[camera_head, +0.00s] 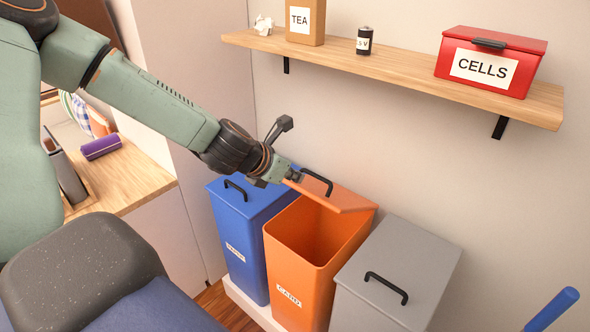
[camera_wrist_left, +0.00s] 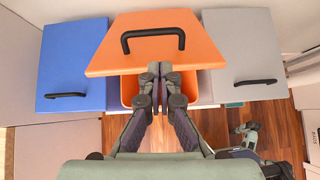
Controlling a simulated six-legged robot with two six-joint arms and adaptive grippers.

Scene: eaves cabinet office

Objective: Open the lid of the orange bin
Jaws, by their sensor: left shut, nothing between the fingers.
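The orange bin (camera_head: 307,262) stands between a blue bin and a grey bin, with its inside partly visible from above. Its orange lid (camera_head: 345,197) is raised and tilted up toward the wall, with a black handle on top. In the left wrist view the lid (camera_wrist_left: 156,60) covers the far part of the bin opening. My left gripper (camera_head: 296,176) is shut and empty at the left edge of the lid. In the left wrist view the gripper (camera_wrist_left: 160,70) has its fingertips together at the lid's near edge; whether they touch it is unclear.
The blue bin (camera_head: 236,255) and grey bin (camera_head: 395,270) have closed lids with black handles. A wooden shelf (camera_head: 400,72) above holds a red CELLS box (camera_head: 491,62), a TEA container (camera_head: 306,20) and a battery (camera_head: 364,41). A wooden counter (camera_head: 125,180) is at left.

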